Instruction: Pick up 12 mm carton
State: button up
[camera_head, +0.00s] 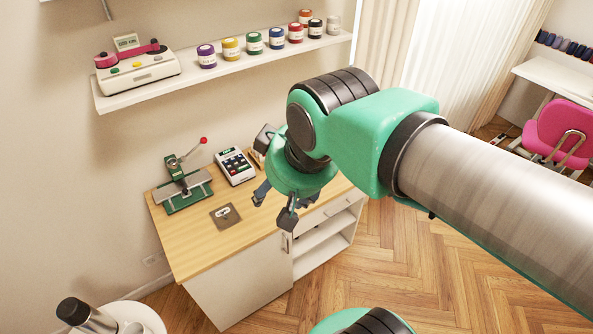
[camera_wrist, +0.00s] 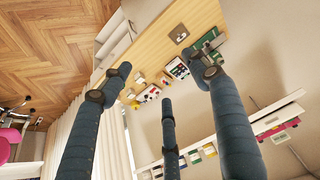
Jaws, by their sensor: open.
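No label reading 12 mm is legible, so I cannot tell which item is the 12 mm carton. In the wrist view, small pale box-like items (camera_wrist: 140,77) stand on the wooden worktop, seen far off between the fingers. In the head view my arm hides most of that part of the worktop; only a small brownish edge (camera_head: 257,157) shows beside the white keypad device. My gripper (camera_head: 274,204) is open and empty, above the front edge of the worktop. Its fingers are spread wide in the wrist view (camera_wrist: 158,80), with nothing between them.
The worktop (camera_head: 190,245) also bears a green press (camera_head: 183,188), a white keypad device (camera_head: 235,166) and a small brown plate (camera_head: 225,216). A wall shelf (camera_head: 215,78) above holds several jars. A pink chair (camera_head: 560,130) stands right. The worktop's front left is clear.

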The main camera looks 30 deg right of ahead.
jog(key=w+d+f+g, duration=0.25)
jog(key=w+d, duration=0.45)
jog(key=w, duration=0.6)
jog(key=w+d+f+g, duration=0.1)
jog(key=w+d+f, duration=0.4)
jog(key=w, duration=0.8)
jog(key=w+d+f+g, duration=0.1)
jog(key=w+d+f, duration=0.5)
jog(key=d+f, duration=0.3)
jog(key=w+d+f+g+p, duration=0.1)
jog(key=w+d+f, duration=0.6)
jog(key=f, duration=0.8)
jog(key=d, duration=0.3)
jog(key=shift+w, duration=0.2)
jog(key=shift+f, duration=4.3)
